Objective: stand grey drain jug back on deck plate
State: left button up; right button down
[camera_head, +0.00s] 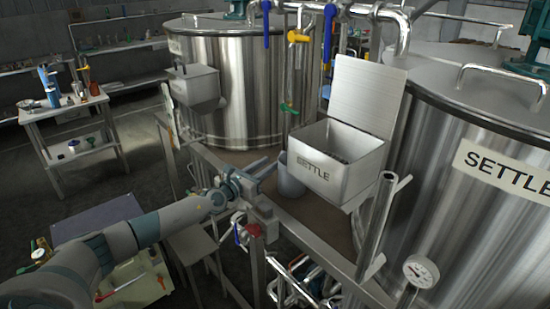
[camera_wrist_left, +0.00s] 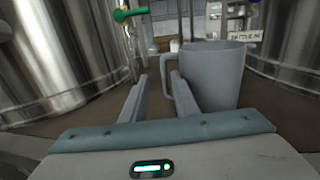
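The grey drain jug (camera_wrist_left: 218,78) stands upright in the left wrist view, its base on or close to the brown deck plate (camera_wrist_left: 275,108). Its handle (camera_wrist_left: 164,75) points left, towards the gap between my left gripper's fingers (camera_wrist_left: 160,82). The fingers are apart, and the right finger overlaps the jug's lower left side. I cannot tell whether it touches. In the head view the jug (camera_head: 291,177) is just beyond my left gripper (camera_head: 266,170), partly hidden by the SETTLE box. The deck plate (camera_head: 310,212) shows below it. My right gripper is not in view.
The SETTLE box (camera_head: 336,160), lid raised, overhangs the deck close right of the jug. Large steel tanks (camera_head: 250,95) and (camera_head: 440,150) stand behind and right. A slanted pipe (camera_head: 376,225) and gauge (camera_head: 421,271) are at the deck's front right. Pipes with a green valve (camera_wrist_left: 130,14) rise behind.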

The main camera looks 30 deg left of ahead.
pick_arm(q)
jog(key=shift+s+a, duration=0.2)
jog(key=shift+s, duration=1.05)
jog(key=shift+s+a, duration=0.2)
jog(key=shift+s, duration=1)
